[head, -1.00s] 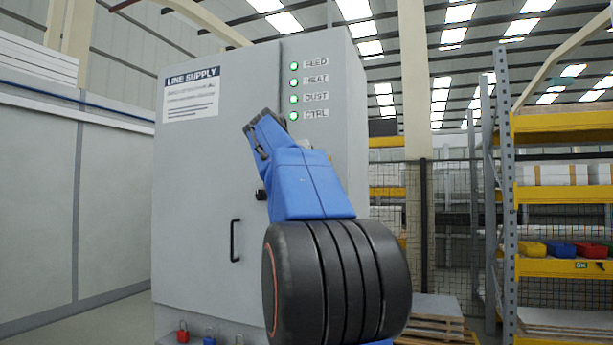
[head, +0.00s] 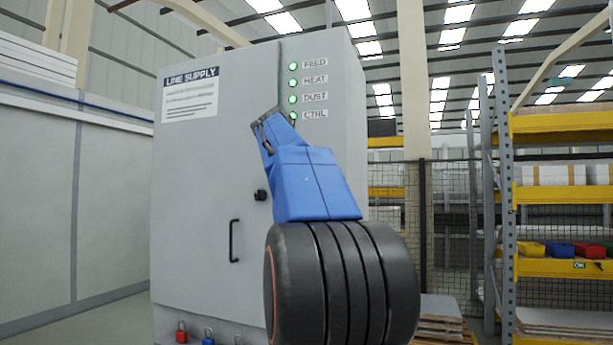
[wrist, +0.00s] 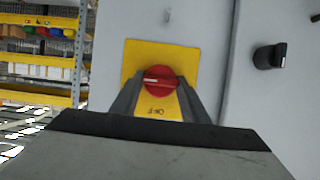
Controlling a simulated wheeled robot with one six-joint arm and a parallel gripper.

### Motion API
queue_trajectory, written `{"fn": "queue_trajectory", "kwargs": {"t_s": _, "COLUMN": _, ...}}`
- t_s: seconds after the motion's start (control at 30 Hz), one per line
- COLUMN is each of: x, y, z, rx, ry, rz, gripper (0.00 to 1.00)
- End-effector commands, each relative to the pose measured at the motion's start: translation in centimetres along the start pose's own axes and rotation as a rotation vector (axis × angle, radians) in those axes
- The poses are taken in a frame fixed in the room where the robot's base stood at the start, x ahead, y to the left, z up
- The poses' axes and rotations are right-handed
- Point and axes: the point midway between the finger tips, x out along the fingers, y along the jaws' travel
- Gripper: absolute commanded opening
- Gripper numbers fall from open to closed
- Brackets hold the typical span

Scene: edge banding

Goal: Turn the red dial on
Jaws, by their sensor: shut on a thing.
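The red dial (wrist: 160,80) sits on a yellow plate (wrist: 184,60) on the cabinet front in the wrist view. A pale line runs across its raised grip, which lies about level in that picture. Dark lettering shows on the plate below it, partly between my fingers. My gripper (wrist: 157,90) has one finger on each side of the dial and is shut on it. The dial is hidden from the head view by my arm.
The grey LINE SUPPLY cabinet (head: 190,150) has several green lamps lit beside FEED, HEAT, DUST and CTRL. A black knob (wrist: 270,56) and a door handle (head: 234,241) stick out from it. Yellow shelving (head: 560,195) stands at the right.

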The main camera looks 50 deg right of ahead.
Motion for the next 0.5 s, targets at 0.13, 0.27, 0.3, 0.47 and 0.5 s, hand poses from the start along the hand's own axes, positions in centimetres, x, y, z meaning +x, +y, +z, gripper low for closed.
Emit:
{"fn": "queue_trajectory", "kwargs": {"t_s": 0.13, "x": 0.04, "y": -0.02, "z": 0.05, "rx": 0.0, "ry": -0.001, "rz": 0.0, "gripper": 0.6}}
{"fn": "queue_trajectory", "kwargs": {"t_s": 0.27, "x": 0.02, "y": -0.01, "z": 0.02, "rx": 0.0, "ry": -0.001, "rz": 0.0, "gripper": 0.6}}
{"fn": "queue_trajectory", "kwargs": {"t_s": 0.3, "x": 0.02, "y": -0.01, "z": 0.02, "rx": 0.0, "ry": 0.0, "rz": 0.0, "gripper": 0.6}}
{"fn": "queue_trajectory", "kwargs": {"t_s": 0.47, "x": -0.38, "y": -0.03, "z": -0.01, "rx": 0.0, "ry": 0.0, "rz": 0.0, "gripper": 0.6}}
{"fn": "queue_trajectory", "kwargs": {"t_s": 0.5, "x": -0.69, "y": -0.04, "z": -0.01, "rx": 0.0, "ry": 0.0, "rz": -0.001, "gripper": 0.6}}
